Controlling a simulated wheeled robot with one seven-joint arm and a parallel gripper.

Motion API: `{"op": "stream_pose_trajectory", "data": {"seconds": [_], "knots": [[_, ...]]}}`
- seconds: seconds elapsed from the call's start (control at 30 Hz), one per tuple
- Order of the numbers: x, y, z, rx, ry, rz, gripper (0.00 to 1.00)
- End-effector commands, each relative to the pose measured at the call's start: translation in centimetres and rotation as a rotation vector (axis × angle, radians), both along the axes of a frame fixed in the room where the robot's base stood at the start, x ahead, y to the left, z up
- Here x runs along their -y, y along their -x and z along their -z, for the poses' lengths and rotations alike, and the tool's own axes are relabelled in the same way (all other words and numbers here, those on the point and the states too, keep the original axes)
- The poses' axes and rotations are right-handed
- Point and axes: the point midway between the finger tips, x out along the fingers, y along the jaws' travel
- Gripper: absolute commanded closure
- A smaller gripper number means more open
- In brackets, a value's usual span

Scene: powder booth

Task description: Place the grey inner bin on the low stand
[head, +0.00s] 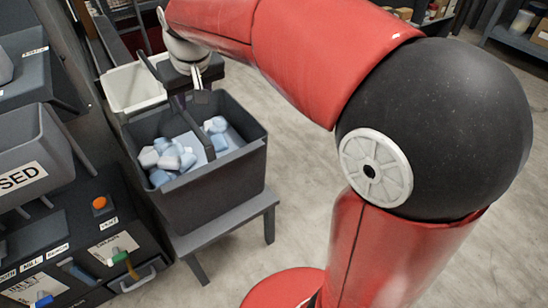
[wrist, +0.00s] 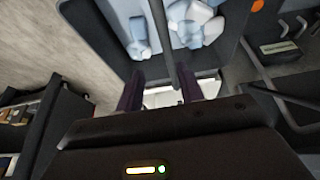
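The grey inner bin (head: 227,182) is upright in the head view, with a central divider (head: 194,135) and white and pale blue pieces on both sides. It appears to rest on the low stand (head: 215,230); whether its whole base touches is hidden. My gripper (head: 190,101) is over the bin's far end. In the wrist view my gripper (wrist: 160,88) has its two dark fingers apart, with the divider (wrist: 162,50) running between them and visible gaps on either side. It looks open, not clamped on the divider.
A white bin (head: 133,88) stands just beyond the grey bin. A dark cabinet (head: 85,225) with an orange button (head: 100,203), labels and levers stands close on the left. The floor (head: 300,190) to the right of the stand is clear. Shelves (head: 515,40) stand at the far right.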

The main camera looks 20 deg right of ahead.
Motion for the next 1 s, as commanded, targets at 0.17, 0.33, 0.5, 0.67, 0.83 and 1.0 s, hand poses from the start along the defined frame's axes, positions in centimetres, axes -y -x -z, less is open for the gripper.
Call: {"op": "stream_pose_trajectory", "data": {"seconds": [0.17, 0.33, 0.5, 0.67, 0.83, 1.0], "knots": [[5.7, 7.6, -0.2, 0.041, 0.020, 0.091, 0.62], [10.5, 15.5, 2.1, 0.071, 0.011, 0.182, 0.62], [12.7, 20.6, 5.0, 0.087, -0.013, 0.238, 0.62], [13.3, 22.4, 6.3, 0.092, -0.025, 0.258, 0.62], [13.3, 22.5, 6.5, 0.091, -0.026, 0.258, 0.62], [13.3, 22.5, 6.1, 0.091, -0.025, 0.257, 0.62]]}}
